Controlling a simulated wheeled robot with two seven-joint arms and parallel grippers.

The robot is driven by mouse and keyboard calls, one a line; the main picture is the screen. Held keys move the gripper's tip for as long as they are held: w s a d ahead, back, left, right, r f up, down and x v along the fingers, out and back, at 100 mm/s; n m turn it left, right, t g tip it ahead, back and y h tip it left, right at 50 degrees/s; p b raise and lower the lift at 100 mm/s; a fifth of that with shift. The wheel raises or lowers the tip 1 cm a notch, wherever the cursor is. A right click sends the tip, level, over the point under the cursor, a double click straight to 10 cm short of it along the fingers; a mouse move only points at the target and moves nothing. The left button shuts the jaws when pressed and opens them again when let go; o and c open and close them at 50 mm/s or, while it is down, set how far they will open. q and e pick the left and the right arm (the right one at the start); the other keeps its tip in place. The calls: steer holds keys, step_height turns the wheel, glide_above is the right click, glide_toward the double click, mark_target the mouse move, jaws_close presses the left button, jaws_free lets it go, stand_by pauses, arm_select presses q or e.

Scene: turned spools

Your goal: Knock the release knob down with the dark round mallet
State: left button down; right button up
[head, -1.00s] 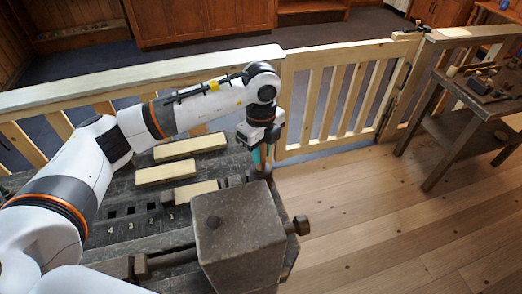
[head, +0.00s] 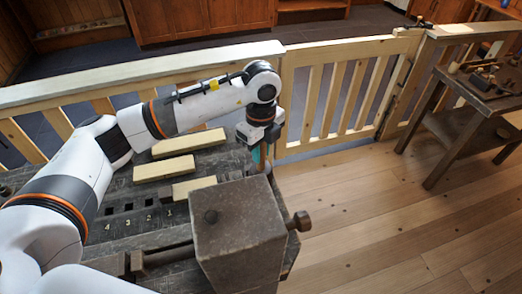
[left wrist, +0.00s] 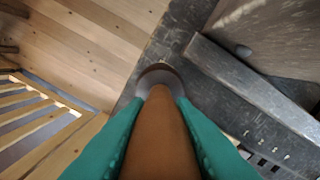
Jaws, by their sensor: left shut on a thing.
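My left gripper (head: 262,152) is shut on the brown handle of the mallet, behind the dark block near the bench's right end. In the left wrist view its teal fingers (left wrist: 160,125) close around the handle (left wrist: 158,140), and the dark round mallet head (left wrist: 160,75) shows beyond them, over the bench edge. I cannot tell for sure which part is the release knob. My right gripper is out of view.
The dark block (head: 240,225) stands on the grey bench (head: 120,185) with numbered square holes. Several pale boards (head: 163,168) lie behind it. A pale wooden fence (head: 330,95) runs behind. A tool table (head: 485,95) stands at right, with clear floor between.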

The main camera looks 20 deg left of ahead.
arm_select(q)
steer(key=shift+r, duration=0.75)
steer(key=shift+r+p, duration=1.9)
steer(key=shift+r, duration=1.15)
steer(key=shift+f, duration=0.1)
